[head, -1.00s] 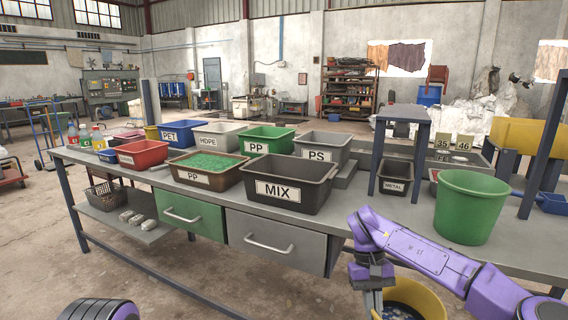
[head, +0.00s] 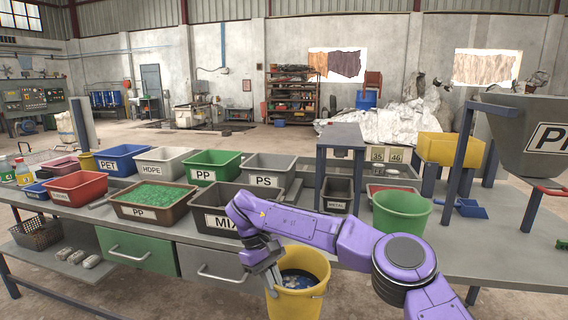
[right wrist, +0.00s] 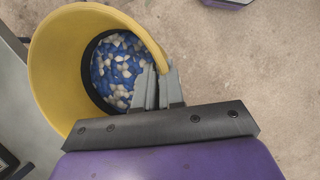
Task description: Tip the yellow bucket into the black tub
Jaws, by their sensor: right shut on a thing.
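The yellow bucket (head: 303,300) hangs in front of the bench, roughly upright, its mouth level with the drawers. Blue and white pieces (right wrist: 115,68) lie in its bottom in the right wrist view. My right gripper (head: 272,279) is shut on the bucket's rim; in the right wrist view its fingers (right wrist: 158,90) straddle the yellow wall (right wrist: 55,60). The black tub (head: 277,203), labelled MIX, stands on the bench's front edge, up and left of the bucket. My right arm hides part of its front and label. My left gripper is out of view.
A brown tub of green flakes (head: 153,194) stands left of the black tub, and a grey PS tub (head: 270,178) behind it. A green bucket (head: 401,214) stands to the right. A grey frame (head: 341,133) rises over the METAL bin.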

